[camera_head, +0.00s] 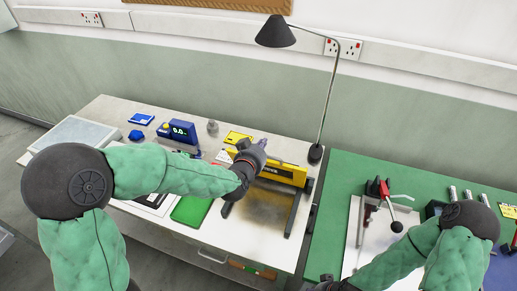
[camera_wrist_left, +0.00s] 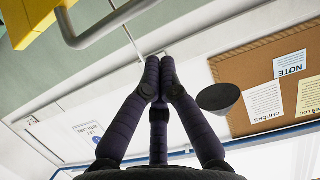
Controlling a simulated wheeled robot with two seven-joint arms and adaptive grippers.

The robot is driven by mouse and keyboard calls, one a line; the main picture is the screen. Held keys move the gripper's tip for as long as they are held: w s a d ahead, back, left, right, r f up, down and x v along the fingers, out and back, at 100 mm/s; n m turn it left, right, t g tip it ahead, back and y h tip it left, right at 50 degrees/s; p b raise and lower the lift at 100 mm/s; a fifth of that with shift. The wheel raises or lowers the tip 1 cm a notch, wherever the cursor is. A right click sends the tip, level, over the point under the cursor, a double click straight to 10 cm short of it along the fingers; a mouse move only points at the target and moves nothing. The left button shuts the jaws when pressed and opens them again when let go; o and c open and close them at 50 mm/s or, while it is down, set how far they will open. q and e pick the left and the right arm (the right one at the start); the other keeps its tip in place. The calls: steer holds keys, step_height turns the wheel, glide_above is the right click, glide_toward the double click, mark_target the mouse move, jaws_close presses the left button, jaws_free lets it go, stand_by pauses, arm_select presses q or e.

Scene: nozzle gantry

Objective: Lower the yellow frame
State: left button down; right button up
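The yellow frame (camera_head: 285,173) is a yellow bar with dark lettering, between dark side rails at the back right of the white table. My left gripper (camera_head: 263,142) is at the frame's left end, over or just behind it; I cannot tell whether they touch. In the left wrist view, the gripper's dark fingers (camera_wrist_left: 160,70) come together at the tips with nothing seen between them. A yellow part of the frame (camera_wrist_left: 35,22) and a grey bar (camera_wrist_left: 108,24) show at upper left there, apart from the fingers. My right gripper (camera_head: 328,285) is mostly cut off at the bottom edge.
A blue display box (camera_head: 181,132), a green pad (camera_head: 191,209) and a pale tray (camera_head: 75,135) lie left of the frame. A black lamp (camera_head: 276,33) arches behind it. A green mat (camera_head: 345,180) with a red-handled clamp (camera_head: 381,191) is at right.

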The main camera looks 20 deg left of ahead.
arm_select(q)
steer(key=shift+w+f, duration=0.15)
steer(key=shift+f, duration=0.75)
steer(key=shift+w+f, duration=0.15)
steer(key=shift+f, duration=0.7)
